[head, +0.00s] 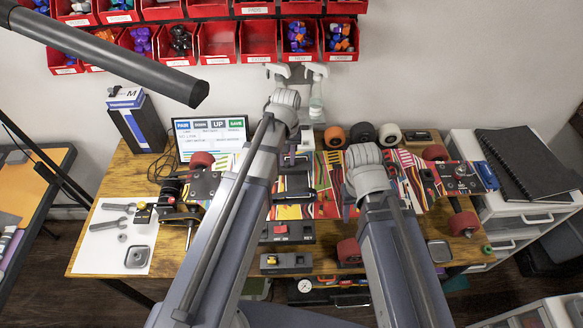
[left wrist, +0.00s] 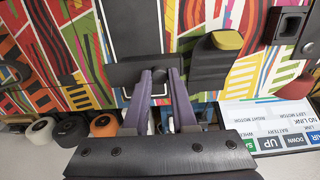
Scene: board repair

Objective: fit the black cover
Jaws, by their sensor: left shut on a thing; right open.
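In the left wrist view my left gripper (left wrist: 161,76) is shut on the dark raised edge of the black cover (left wrist: 119,74), against the colourful striped board (left wrist: 195,15). A flat black panel (left wrist: 132,25) lies just above that edge; I cannot tell whether it is one piece with it or fully seated. In the head view the black cover (head: 294,181) shows beside my left arm on the board (head: 329,172), and the left fingertips are hidden.
A screen (head: 211,138) and several wheels (head: 389,134) stand behind the board. White paper with grey tools (head: 115,235) lies left. Trucks with red wheels (head: 464,223) sit at the ends. Red bins (head: 258,40) hang above.

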